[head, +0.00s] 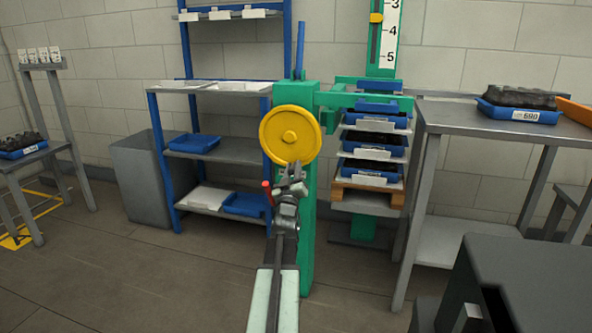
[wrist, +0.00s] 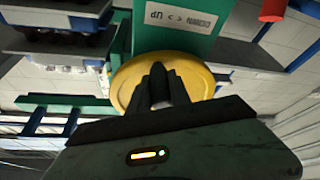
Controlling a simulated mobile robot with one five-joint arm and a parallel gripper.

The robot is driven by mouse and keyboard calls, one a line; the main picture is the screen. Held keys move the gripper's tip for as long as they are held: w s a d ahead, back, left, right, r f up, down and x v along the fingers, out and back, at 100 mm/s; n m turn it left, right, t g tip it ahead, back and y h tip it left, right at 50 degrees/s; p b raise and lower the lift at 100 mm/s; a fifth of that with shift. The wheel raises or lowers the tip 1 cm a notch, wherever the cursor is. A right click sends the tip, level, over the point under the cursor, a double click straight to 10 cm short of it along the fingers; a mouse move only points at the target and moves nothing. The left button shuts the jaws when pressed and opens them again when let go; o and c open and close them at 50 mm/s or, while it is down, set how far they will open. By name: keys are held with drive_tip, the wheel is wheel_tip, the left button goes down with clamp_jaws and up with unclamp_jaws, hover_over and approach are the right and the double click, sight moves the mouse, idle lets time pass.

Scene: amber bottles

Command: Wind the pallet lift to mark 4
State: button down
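The green pallet lift (head: 309,225) stands ahead, with a round yellow handwheel (head: 287,122) on its post. A red handle (head: 267,188) shows low left of the wheel; a red cylinder (wrist: 273,9) shows at the wrist view's top right. The yellow pointer (head: 376,17) on the scale (head: 390,45) sits about midway between marks 3 and 4. My gripper (head: 294,168) is in front of the wheel's lower part, its fingers close together. In the wrist view my gripper (wrist: 164,68) overlaps the wheel (wrist: 202,82), apart from the red cylinder. Contact with the wheel cannot be told.
The lift carries stacked blue trays (head: 372,170) on a wooden pallet (head: 369,187). A blue-framed shelf (head: 215,157) stands left of the lift. A grey table (head: 470,117) with a blue tray of dark bottles (head: 519,112) stands right. A dark block fills the lower right.

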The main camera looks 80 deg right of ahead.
drive_tip(key=shift+s+r, duration=0.1)
drive_tip(key=shift+s, duration=0.15)
idle(0.3)
drive_tip(key=c, duration=1.2)
unclamp_jaws()
drive_tip(key=shift+a, duration=0.25)
drive_tip(key=b+v, duration=0.2)
drive_tip(key=v, duration=0.5)
drive_tip(key=shift+a+b, duration=0.15)
drive_tip(key=shift+b, duration=0.25)
